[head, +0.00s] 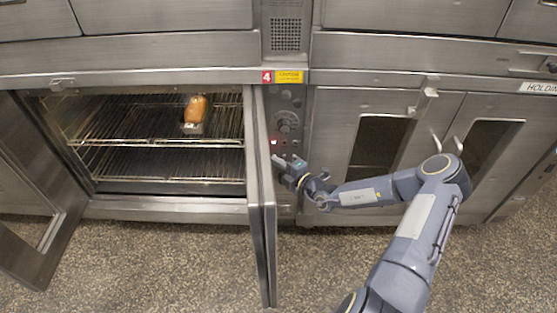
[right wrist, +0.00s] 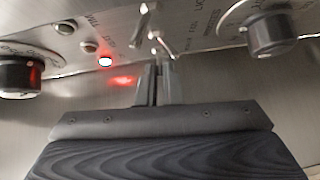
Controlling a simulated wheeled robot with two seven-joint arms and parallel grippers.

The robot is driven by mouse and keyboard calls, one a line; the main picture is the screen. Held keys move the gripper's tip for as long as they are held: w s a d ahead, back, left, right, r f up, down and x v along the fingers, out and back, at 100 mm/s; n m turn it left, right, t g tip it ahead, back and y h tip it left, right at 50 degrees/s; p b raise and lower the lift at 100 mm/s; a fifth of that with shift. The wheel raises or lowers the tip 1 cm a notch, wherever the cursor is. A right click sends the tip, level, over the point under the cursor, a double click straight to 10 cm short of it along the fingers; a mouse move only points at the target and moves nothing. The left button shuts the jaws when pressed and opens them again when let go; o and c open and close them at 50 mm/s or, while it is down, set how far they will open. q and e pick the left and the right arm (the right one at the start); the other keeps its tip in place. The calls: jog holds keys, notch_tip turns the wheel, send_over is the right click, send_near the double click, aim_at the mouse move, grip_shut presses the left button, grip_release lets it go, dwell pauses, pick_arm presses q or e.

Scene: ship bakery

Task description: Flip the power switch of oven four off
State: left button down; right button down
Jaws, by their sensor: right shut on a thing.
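Oven four carries a red "4" label (head: 267,77), and its control panel (head: 287,110) runs down beside the open door. My right gripper (head: 280,163) is at the lower part of this panel. In the right wrist view the narrow gripper fingers (right wrist: 157,85) are together, with their tips at a small metal toggle, the power switch (right wrist: 152,38). The fingers cover part of it, so its exact position is hard to tell. A red lamp (right wrist: 105,61) glows to the left of the switch. My left gripper is not in view.
The oven door (head: 262,200) stands open, edge-on, just left of my right gripper. A loaf (head: 196,109) lies on the upper rack inside. Dark knobs (right wrist: 272,35) flank the switch, another being at the left (right wrist: 20,75). A holding cabinet (head: 480,105) stands to the right.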

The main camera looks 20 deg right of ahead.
jog(key=shift+w+d+f+n+t+y+b, duration=0.1)
jog(key=shift+f+n+t+y+b, duration=0.5)
jog(key=shift+n+b, duration=0.3)
jog(key=shift+a+f+n+t+y+b, duration=0.1)
jog(key=shift+f+n+t+y+b, duration=0.25)
jog(key=shift+n+t+b, duration=0.45)
jog(key=shift+w+d+f+n+t+y+b, duration=0.1)
jog(key=shift+f+n+t+y+b, duration=0.4)
jog(key=shift+n, duration=0.6)
jog(key=shift+r, duration=0.1)
jog(key=c, duration=1.9)
grip_release()
jog(key=p+v, duration=0.1)
jog(key=v, duration=0.6)
jog(key=shift+s+d, duration=0.15)
jog(key=shift+s, duration=0.2)
